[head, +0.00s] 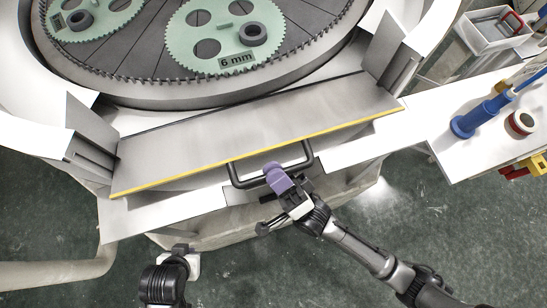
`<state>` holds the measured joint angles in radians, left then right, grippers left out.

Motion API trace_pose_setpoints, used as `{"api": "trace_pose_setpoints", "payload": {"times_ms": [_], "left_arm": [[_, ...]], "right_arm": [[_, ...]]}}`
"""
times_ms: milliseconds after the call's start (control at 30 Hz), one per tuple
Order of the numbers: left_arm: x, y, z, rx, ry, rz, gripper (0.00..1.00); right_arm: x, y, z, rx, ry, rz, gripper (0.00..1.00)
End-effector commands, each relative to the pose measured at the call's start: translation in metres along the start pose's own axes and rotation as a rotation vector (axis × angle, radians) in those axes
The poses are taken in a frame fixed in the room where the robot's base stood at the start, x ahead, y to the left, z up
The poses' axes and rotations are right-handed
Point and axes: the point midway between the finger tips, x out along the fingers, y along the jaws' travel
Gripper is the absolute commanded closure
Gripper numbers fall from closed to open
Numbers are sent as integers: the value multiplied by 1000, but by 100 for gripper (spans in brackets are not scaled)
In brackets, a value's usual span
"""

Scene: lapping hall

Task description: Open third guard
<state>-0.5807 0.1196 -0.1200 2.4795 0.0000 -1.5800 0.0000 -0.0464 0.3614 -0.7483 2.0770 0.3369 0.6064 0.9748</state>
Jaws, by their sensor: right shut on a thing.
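The guard is a long grey metal panel (260,122) with a yellow strip along its near edge. It spans between two grey side brackets in front of the round machine. A black bar handle (308,152) sticks out from its near side. My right gripper (274,172), with purple fingertips, is shut on the middle of the handle's bar. The fingers hide that part of the bar. My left gripper (182,250) is low at the bottom left, apart from the guard; its fingers are too small to read.
Behind the guard is a dark toothed plate (150,60) with green gear-like discs, one marked "6 mm". At right, a white bench (450,130) holds a blue tool and a round pot. A white bin (490,35) stands at the top right. Green floor lies below.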

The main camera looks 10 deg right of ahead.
Motion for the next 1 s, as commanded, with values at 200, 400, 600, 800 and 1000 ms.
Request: {"api": "trace_pose_setpoints", "payload": {"times_ms": [200, 400, 600, 800, 1000], "left_arm": [[14, -2, 5, 6, 0, -5, 100], [18, -1, 6, 6, 0, -5, 100], [18, 0, 6, 3, 1, -3, 100], [18, 2, 5, -4, 2, 3, 100], [18, 3, 5, -7, 2, 5, 100]], "right_arm": [[-17, 11, 7, 0, -2, 5, 100], [-21, 14, 8, 1, -1, 4, 100], [-21, 14, 8, 1, 0, 3, 100], [-21, 14, 8, 1, 0, 2, 100], [-21, 14, 8, 1, 1, 2, 70]]}}
